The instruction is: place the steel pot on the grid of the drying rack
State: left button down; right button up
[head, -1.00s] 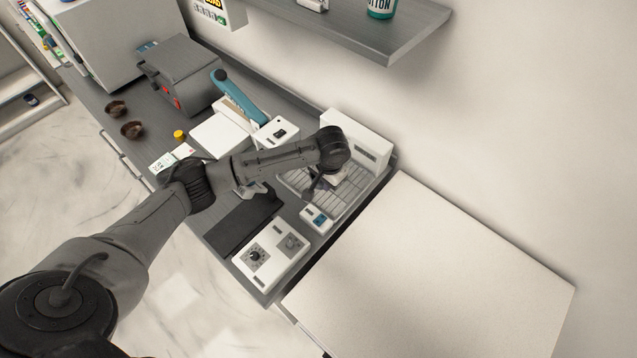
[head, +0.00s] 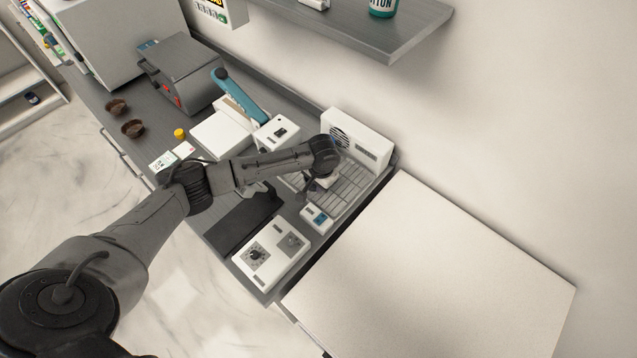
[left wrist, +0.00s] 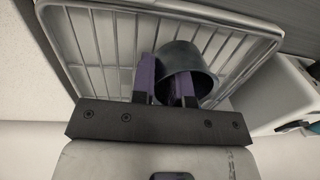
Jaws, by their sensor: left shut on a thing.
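The steel pot (left wrist: 190,62) is a small dark grey metal cup in the left wrist view. My left gripper (left wrist: 165,82) is shut on its wall, with purple finger pads on either side, and the pot's open mouth shows. The drying rack's wire grid (left wrist: 100,45) spreads behind the pot in that view; I cannot tell whether they touch. In the head view the drying rack (head: 354,190) stands at the counter's right end, and my left gripper (head: 316,183) is over its left part. My wrist hides most of the pot there. My right gripper is not in view.
A white unit with a round fan grille (head: 358,138) stands behind the rack. A small white box with a blue display (head: 316,219) sits at its front. A white device with a knob (head: 270,258) and a black mat (head: 243,222) lie nearby.

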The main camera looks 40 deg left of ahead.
pick_arm(q)
jog(key=c, duration=1.1)
grip_release()
jog(key=shift+f, duration=0.1)
